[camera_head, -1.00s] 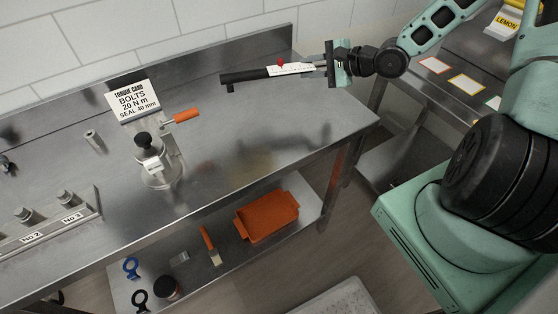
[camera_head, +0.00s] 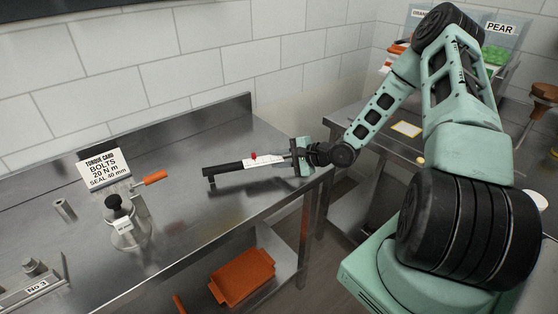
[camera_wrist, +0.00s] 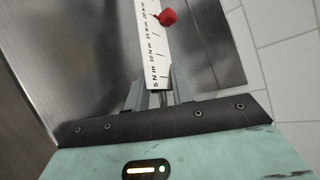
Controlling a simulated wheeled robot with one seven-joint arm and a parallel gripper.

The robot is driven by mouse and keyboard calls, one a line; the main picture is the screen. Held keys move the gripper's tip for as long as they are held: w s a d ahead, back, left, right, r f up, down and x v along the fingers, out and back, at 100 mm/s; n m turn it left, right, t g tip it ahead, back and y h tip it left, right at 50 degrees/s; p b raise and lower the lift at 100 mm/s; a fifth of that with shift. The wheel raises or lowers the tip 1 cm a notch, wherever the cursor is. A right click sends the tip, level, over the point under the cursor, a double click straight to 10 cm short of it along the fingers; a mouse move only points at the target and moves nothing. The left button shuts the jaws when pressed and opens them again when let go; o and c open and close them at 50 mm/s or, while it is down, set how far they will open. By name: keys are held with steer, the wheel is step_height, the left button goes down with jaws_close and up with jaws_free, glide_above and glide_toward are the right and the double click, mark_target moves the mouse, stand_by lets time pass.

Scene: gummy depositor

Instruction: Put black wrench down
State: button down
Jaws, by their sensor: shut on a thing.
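The black wrench (camera_head: 225,169) has a long dark handle end, a white scale strip with a red marker, and a metal shaft. My gripper (camera_head: 295,157) is shut on its right end in the head view. The wrench is held roughly level, close above the steel bench's right part; whether it touches the bench I cannot tell. In the wrist view, the white scale (camera_wrist: 150,45) with the red marker (camera_wrist: 168,17) runs away from my gripper (camera_wrist: 160,88), whose fingers sit on either side of it. The wrench's far end is outside the wrist view.
The steel bench (camera_head: 185,225) is clear around the wrench. An orange tray (camera_head: 242,277) lies on the shelf below. A tiled wall is behind.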

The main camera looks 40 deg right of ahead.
steer(key=shift+f, duration=0.35)
steer(key=shift+f, duration=0.1)
steer(key=c, duration=1.2)
jaws_free()
steer(key=b+v, duration=0.1)
steer(key=v, duration=1)
steer(key=shift+s+d, duration=0.15)
steer(key=shift+s, duration=0.1)
steer(key=w+a+r+n+g+h, duration=0.1)
steer(key=a+r+n+g+h, duration=0.15)
steer(key=a+n, duration=0.55)
steer(key=a+r+n+g+h, duration=0.25)
steer(key=a+n+g, duration=0.2)
steer(key=a, duration=0.55)
steer(key=s+a+r+n+g, duration=0.1)
steer(key=s+a+r+n, duration=0.2)
steer(key=s, duration=0.4)
steer(key=s+a+r+n+g, duration=0.2)
steer(key=s+a+n, duration=0.3)
steer(key=s+a, duration=0.3)
steer(key=s+a+r+n+g+h, duration=0.1)
steer(key=s+a+r+n, duration=0.3)
steer(key=s, duration=0.4)
steer(key=shift+a+r+n+g, duration=0.1)
steer(key=shift+a+n+g, duration=0.2)
steer(key=shift+a, duration=0.55)
